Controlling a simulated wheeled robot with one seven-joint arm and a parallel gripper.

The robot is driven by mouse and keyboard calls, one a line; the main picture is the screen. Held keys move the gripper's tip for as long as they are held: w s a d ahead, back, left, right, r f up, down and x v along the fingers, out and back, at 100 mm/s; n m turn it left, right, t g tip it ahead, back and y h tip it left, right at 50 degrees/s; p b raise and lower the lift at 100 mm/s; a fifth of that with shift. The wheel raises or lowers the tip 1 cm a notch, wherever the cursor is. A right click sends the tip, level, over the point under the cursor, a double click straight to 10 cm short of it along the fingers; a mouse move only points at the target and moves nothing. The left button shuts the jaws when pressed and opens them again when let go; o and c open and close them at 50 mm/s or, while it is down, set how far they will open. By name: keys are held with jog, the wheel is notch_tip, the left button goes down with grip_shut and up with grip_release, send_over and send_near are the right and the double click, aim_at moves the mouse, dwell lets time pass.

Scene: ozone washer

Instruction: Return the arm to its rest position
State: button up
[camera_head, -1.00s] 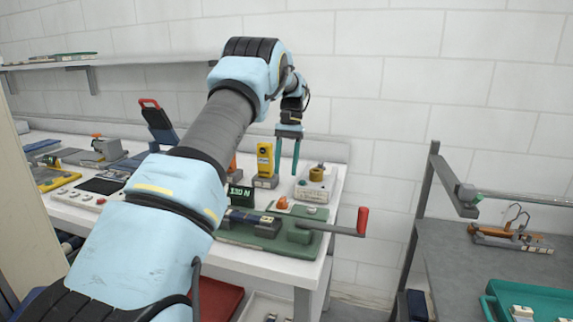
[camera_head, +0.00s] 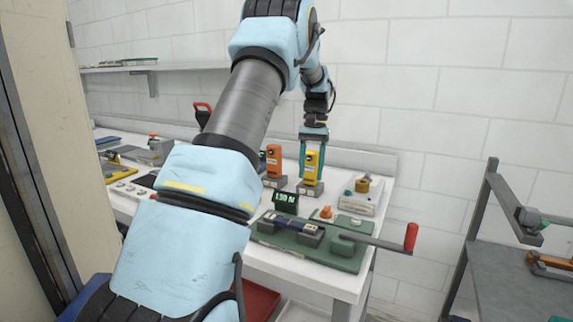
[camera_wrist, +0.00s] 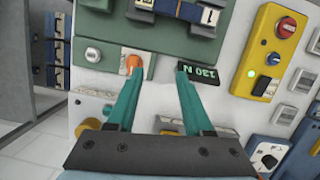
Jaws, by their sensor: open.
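My blue arm reaches from the lower left of the head view up over the white workbench (camera_head: 262,262). My gripper (camera_head: 313,174) hangs downward with its teal fingers apart and nothing held between them. In the head view it lines up with a yellow device (camera_head: 312,167) that stands on the bench behind it; contact cannot be told. The wrist view shows my gripper (camera_wrist: 157,72) open, with its fingertips over the picture of an orange knob (camera_wrist: 132,63) and a small display (camera_wrist: 199,73) reading "130 N".
A green test fixture (camera_head: 335,252) with a red-handled lever (camera_head: 411,237) is at the bench's front right. An orange device (camera_head: 273,160) and a knobbed box (camera_head: 360,196) stand behind. A grey stand (camera_head: 505,250) is at right. A cream panel (camera_head: 45,90) is at far left.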

jog(key=s+a+f+n+t, duration=0.1)
jog(key=s+a, duration=0.4)
jog(key=s, duration=0.3)
jog(key=s+a+f+n+t, duration=0.1)
jog(key=s+a+f, duration=0.1)
jog(key=s+a, duration=0.3)
jog(key=s+a+f+n+t+h, duration=0.1)
jog(key=s+a, duration=0.4)
jog(key=s, duration=0.6)
jog(key=shift+s+a+f+t, duration=0.3)
jog(key=shift+a+t, duration=0.1)
jog(key=shift+t, duration=0.2)
